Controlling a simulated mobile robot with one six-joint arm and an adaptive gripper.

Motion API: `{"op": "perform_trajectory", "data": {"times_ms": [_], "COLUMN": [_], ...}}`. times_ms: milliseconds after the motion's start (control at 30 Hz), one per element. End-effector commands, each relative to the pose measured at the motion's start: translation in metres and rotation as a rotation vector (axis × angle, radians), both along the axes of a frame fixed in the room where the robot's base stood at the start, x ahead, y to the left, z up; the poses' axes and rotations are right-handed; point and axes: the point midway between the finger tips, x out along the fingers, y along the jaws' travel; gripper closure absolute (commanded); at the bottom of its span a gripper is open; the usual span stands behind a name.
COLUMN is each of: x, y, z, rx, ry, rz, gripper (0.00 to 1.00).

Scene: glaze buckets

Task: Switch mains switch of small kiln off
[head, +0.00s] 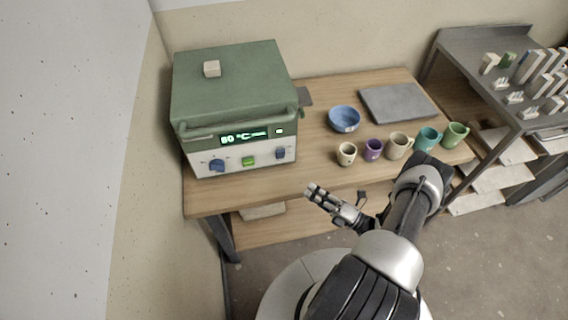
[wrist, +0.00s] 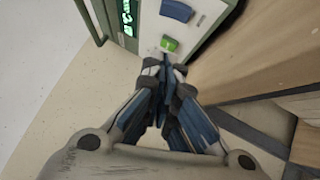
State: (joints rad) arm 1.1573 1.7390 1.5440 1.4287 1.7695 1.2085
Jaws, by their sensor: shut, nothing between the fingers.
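The small kiln (head: 235,90) is a green box with a pale front panel at the left end of the table. Its display (head: 245,138) is lit green and reads 80 °C. Below it are a blue knob (head: 217,165), a green switch (head: 249,161) and a blue control (head: 281,153). I cannot read which is the mains switch or its position. My gripper (head: 313,190) is shut and empty, in front of the table edge, apart from the panel. In the wrist view the green switch (wrist: 170,44) shows just beyond my fingertips (wrist: 163,62), with a blue control (wrist: 177,10) above.
On the table (head: 320,175) stand a blue bowl (head: 344,118), a grey slab (head: 398,103) and several mugs (head: 398,146) right of the kiln. A grey shelf unit (head: 480,60) is at the right. A wall (head: 125,200) is close on the kiln's left.

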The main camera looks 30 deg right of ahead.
Motion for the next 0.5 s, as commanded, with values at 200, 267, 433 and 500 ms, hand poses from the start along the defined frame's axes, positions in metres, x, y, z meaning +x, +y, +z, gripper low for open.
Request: {"op": "perform_trajectory", "data": {"times_ms": [200,267,433,500], "x": [0.002,0.006,0.027,0.040], "y": [0.002,0.004,0.018,0.026], "z": [0.001,0.002,0.007,0.010], "rx": [-0.001,0.000,-0.002,-0.003], "ry": [0.000,0.000,0.000,0.000], "rz": [0.003,0.005,0.010,0.011], "gripper": [1.00,1.00,1.00,1.00]}}
